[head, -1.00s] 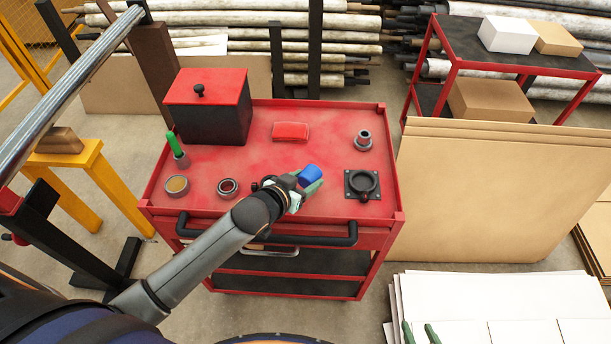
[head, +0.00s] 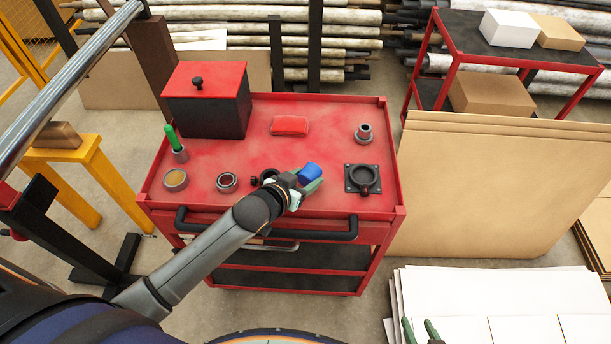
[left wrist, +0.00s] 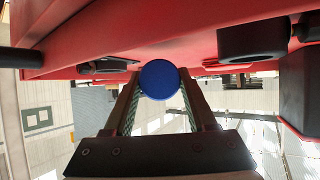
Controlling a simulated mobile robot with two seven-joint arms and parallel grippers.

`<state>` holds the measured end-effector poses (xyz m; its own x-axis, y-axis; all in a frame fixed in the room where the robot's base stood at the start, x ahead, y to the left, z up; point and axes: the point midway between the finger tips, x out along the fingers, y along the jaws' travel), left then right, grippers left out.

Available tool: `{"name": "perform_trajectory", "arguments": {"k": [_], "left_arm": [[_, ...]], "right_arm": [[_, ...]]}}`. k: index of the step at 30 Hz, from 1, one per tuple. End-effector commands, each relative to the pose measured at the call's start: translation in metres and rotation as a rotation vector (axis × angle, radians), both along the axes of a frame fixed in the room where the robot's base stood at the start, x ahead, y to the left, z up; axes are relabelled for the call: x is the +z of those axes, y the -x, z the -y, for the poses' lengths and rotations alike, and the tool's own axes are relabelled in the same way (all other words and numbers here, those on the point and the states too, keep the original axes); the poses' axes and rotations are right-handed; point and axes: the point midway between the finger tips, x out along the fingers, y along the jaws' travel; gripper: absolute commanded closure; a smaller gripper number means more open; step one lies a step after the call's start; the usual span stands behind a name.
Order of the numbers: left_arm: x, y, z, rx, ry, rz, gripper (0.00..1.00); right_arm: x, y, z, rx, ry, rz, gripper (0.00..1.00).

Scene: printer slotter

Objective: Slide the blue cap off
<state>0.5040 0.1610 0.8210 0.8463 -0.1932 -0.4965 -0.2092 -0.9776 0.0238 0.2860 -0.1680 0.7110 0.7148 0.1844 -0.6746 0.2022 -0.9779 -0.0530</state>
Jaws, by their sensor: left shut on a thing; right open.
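The blue cap (head: 310,172) is a short round piece between the green-padded fingers of my left gripper (head: 306,182), near the front edge of the red cart top. The left wrist view shows the cap (left wrist: 160,79) as a round blue face between the fingertips of the left gripper (left wrist: 160,92), which is shut on it. I cannot tell what, if anything, is behind the cap. My right gripper (head: 421,332) is at the bottom edge of the head view, far from the cap, with its green fingers apart and empty.
The red cart (head: 230,155) carries a black box with red lid (head: 207,105), a red block (head: 290,125), a green-handled tool (head: 172,140), a black ring mount (head: 363,179), a grey fitting (head: 364,133) and small round parts. Cardboard sheets (head: 490,190) stand right of it.

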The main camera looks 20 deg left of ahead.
Motion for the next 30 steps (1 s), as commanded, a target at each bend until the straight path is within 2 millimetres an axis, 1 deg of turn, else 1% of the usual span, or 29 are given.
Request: {"name": "perform_trajectory", "arguments": {"k": [3,11,12,20,21,30], "left_arm": [[-0.0035,0.0,-0.0001,0.0,0.0,0.0,1.0],[-0.0035,0.0,-0.0001,0.0,0.0,0.0,1.0],[-0.0034,0.0,0.0,0.0,0.0,0.0,0.39],[-0.0033,0.0,0.0,0.0,0.0,0.0,0.09],[-0.0033,0.0,0.0,0.0,0.0,0.0,0.08],[-0.0016,0.0027,-0.0005,0.0,0.0,0.0,0.08]], "right_arm": [[-0.0021,0.0,0.0,0.0,0.0,0.0,0.5],[-0.0017,-0.0001,0.0,0.0,0.0,0.0,0.5],[-0.0017,-0.0001,0.0,0.0,0.0,0.0,0.5],[-0.0016,-0.0001,0.0,0.0,0.0,0.0,0.5],[-0.0016,-0.0001,0.0,0.0,0.0,0.001,0.5],[-0.0008,-0.0002,-0.0001,0.0,0.0,0.001,0.5]]}}
